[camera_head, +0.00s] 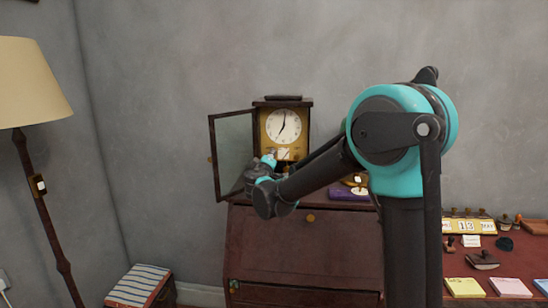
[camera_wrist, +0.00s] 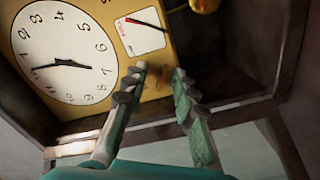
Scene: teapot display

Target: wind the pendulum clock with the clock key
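The pendulum clock (camera_head: 283,127) stands on the brown desk against the wall, its glass door (camera_head: 233,152) swung open to the left. In the wrist view its white dial (camera_wrist: 66,50) fills the left side, turned on its side. My gripper (camera_head: 270,160) is at the clock's lower front, below the dial. In the wrist view my gripper (camera_wrist: 160,76) has its two fingers apart, pointing at the yellow face plate beside the dial. A small orange-red mark shows between the fingertips, too blurred to identify. I cannot make out the clock key in either view.
The desk (camera_head: 300,245) stands below the clock. A purple item (camera_head: 348,194) lies on it, right of the clock and partly behind my arm. A red table (camera_head: 500,270) with stamps and note pads is at right. A floor lamp (camera_head: 45,210) and striped stool (camera_head: 140,285) are at left.

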